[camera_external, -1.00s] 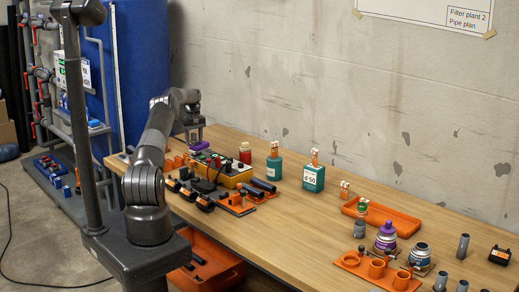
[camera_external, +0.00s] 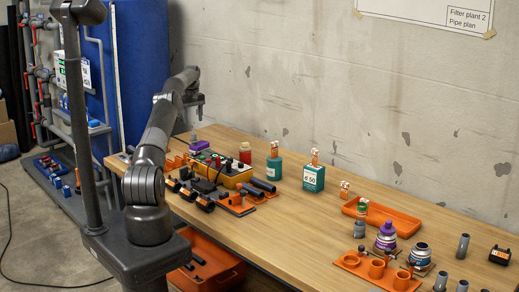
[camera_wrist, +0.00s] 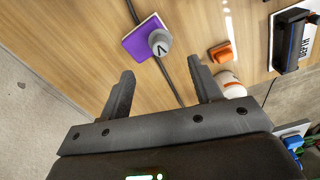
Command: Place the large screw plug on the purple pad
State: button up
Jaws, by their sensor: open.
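The purple pad (camera_external: 199,147) lies on the bench's far left part; it also shows in the wrist view (camera_wrist: 134,41). A grey round plug (camera_wrist: 159,42) with a dark V-shaped mark stands on the pad, overlapping its right edge in the wrist view; whether it is wholly inside the pad's outline I cannot tell. In the external view the plug (camera_external: 194,137) is a small grey shape on the pad. My gripper (camera_external: 199,116) is above the pad and plug, apart from them. In the wrist view its fingers (camera_wrist: 160,72) are spread and empty.
A yellow control box (camera_external: 232,178), a red-capped jar (camera_external: 245,153) and dark pipe parts stand right of the pad. An orange block (camera_wrist: 221,52) shows in the wrist view. Teal bottles (camera_external: 313,178) and an orange tray (camera_external: 382,218) stand farther right. The bench's front middle is clear.

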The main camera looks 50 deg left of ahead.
jog(key=shift+r, duration=0.65)
jog(key=w+d+r+m+t+y, duration=0.1)
jog(key=w+d+r+m, duration=0.1)
jog(key=d+r, duration=0.55)
jog(key=w+d+r+m, duration=0.2)
jog(key=d+r, duration=0.5)
jog(key=d, duration=0.2)
jog(key=s+d+r+m+t, duration=0.1)
jog(key=s+d+r+m, duration=0.2)
jog(key=d, duration=0.5)
jog(key=s+d+r+m, duration=0.1)
jog(key=s+d+r, duration=0.2)
jog(key=d+r, duration=0.35)
jog(key=s+d+m+t, duration=0.2)
jog(key=s+d+m, duration=0.2)
jog(key=s+d, duration=1.1)
jog(key=s+d+f+m, duration=0.1)
jog(key=s+d+f, duration=0.1)
jog(key=s, duration=0.4)
jog(key=s+d+f+m+t, duration=0.1)
jog(key=s+d+f, duration=0.2)
jog(key=s, duration=0.3)
jog(key=s+d+f+m+h, duration=0.1)
jog(key=s+d+f, duration=0.2)
jog(key=s, duration=0.3)
jog(key=shift+f+t, duration=0.3)
jog(key=shift+f, duration=0.4)
